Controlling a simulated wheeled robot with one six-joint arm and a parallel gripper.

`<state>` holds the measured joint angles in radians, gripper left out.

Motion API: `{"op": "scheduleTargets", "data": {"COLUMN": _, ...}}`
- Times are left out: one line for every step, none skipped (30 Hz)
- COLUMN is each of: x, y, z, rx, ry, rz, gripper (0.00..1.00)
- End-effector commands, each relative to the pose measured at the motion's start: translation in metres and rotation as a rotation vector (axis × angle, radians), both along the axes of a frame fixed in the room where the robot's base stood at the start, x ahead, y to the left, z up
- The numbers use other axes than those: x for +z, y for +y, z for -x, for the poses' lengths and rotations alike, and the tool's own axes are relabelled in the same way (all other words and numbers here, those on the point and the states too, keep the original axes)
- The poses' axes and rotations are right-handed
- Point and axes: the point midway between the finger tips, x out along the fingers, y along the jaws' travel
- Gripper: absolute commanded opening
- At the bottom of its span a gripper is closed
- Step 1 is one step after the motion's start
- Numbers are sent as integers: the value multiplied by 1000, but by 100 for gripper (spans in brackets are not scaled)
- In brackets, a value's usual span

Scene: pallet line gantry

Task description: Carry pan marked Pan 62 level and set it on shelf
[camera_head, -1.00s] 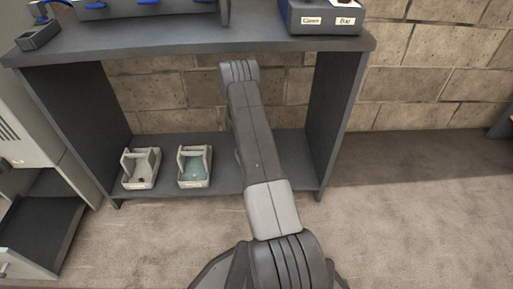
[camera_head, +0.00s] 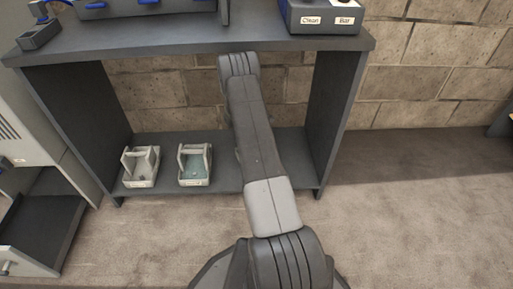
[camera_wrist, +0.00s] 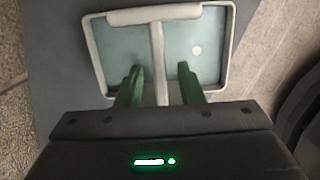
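In the wrist view a pale-rimmed pan (camera_wrist: 112,45) with a teal inside lies below my gripper (camera_wrist: 160,70). A round white spot shows inside it. Its pale handle bar (camera_wrist: 158,55) runs between my two green fingers, with a gap on each side, so the gripper looks open around it. No label on this pan shows. In the head view my gripper is hidden; my arm covers part of the shelf unit (camera_head: 338,130). Two small handled pans, a grey one (camera_head: 141,166) and a teal-floored one (camera_head: 195,164), stand on its lower board; their labels are unreadable.
The unit's top board (camera_head: 185,45) carries a dark box (camera_head: 322,14) at right and blue-handled items at left. A pale grey cabinet (camera_head: 30,120) stands at the left. Brick wall is behind. The floor (camera_head: 420,220) to the right is clear.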

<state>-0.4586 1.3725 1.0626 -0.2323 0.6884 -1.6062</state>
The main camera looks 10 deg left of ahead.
Motion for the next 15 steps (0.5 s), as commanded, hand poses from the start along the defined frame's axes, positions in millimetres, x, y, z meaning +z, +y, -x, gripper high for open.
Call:
{"op": "scheduleTargets", "data": {"x": 17, "y": 2, "z": 0, "rx": 0, "ry": -3, "rz": -1, "gripper": 34}}
{"op": "scheduleTargets", "data": {"x": 24, "y": 3, "z": 1, "rx": 0, "ry": -3, "rz": -1, "gripper": 34}}
{"op": "scheduleTargets", "data": {"x": 33, "y": 4, "z": 2, "rx": 0, "ry": -2, "rz": 0, "gripper": 34}}
{"op": "scheduleTargets", "data": {"x": 40, "y": 4, "z": 2, "rx": 0, "ry": -2, "rz": 0, "gripper": 34}}
{"op": "scheduleTargets", "data": {"x": 46, "y": 5, "z": 3, "rx": 0, "ry": -2, "rz": 0, "gripper": 34}}
{"op": "scheduleTargets", "data": {"x": 55, "y": 6, "z": 4, "rx": 0, "ry": -3, "rz": -1, "gripper": 34}}
{"op": "scheduleTargets", "data": {"x": 61, "y": 7, "z": 4, "rx": 0, "ry": -3, "rz": -1, "gripper": 34}}
{"op": "scheduleTargets", "data": {"x": 66, "y": 8, "z": 5, "rx": 0, "ry": -3, "rz": -1, "gripper": 34}}
{"op": "scheduleTargets", "data": {"x": 73, "y": 9, "z": 6, "rx": 1, "ry": -2, "rz": 0, "gripper": 34}}
{"op": "scheduleTargets", "data": {"x": 77, "y": 9, "z": 7, "rx": 1, "ry": -1, "rz": -1, "gripper": 34}}
{"op": "scheduleTargets", "data": {"x": 82, "y": 10, "z": 7, "rx": 1, "ry": -1, "rz": -1, "gripper": 34}}
{"op": "scheduleTargets", "data": {"x": 86, "y": 10, "z": 7, "rx": 1, "ry": -1, "rz": -1, "gripper": 34}}
{"op": "scheduleTargets", "data": {"x": 89, "y": 11, "z": 8, "rx": 1, "ry": -1, "rz": -1, "gripper": 34}}
{"op": "scheduleTargets", "data": {"x": 92, "y": 11, "z": 8, "rx": 1, "ry": -1, "rz": -1, "gripper": 34}}
{"op": "scheduleTargets", "data": {"x": 95, "y": 12, "z": 8, "rx": 1, "ry": -1, "rz": -1, "gripper": 34}}
